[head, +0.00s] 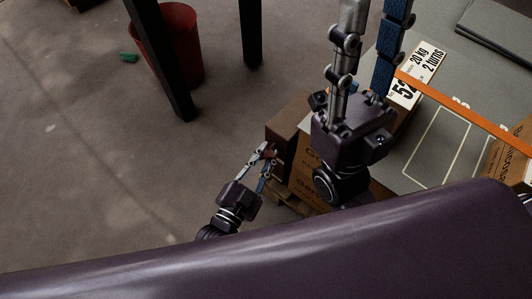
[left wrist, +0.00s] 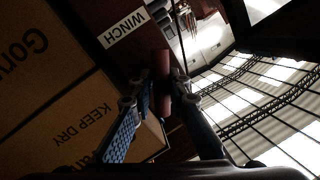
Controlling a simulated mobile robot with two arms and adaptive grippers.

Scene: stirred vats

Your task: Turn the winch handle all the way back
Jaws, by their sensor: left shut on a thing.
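The winch handle has a reddish-brown grip (left wrist: 161,78), seen up close in the left wrist view between my left gripper's fingers (left wrist: 160,105). In the head view my left gripper (head: 268,160) is low beside the dark brown winch housing (head: 287,117), shut on the handle, which is mostly hidden there. A white WINCH label (left wrist: 124,27) is on the dark housing in the left wrist view. My right gripper (head: 377,15) is large and near in the head view, fingers spread and pointing up; its fingertips run past the top edge.
Cardboard boxes (head: 308,188) stand next to the winch. A grey surface (head: 425,110) at the right bears a "20 kg 2 turns" sign (head: 416,75) and an orange strip (head: 465,112). A red bin (head: 185,50) stands behind dark posts. The floor at left is mostly clear.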

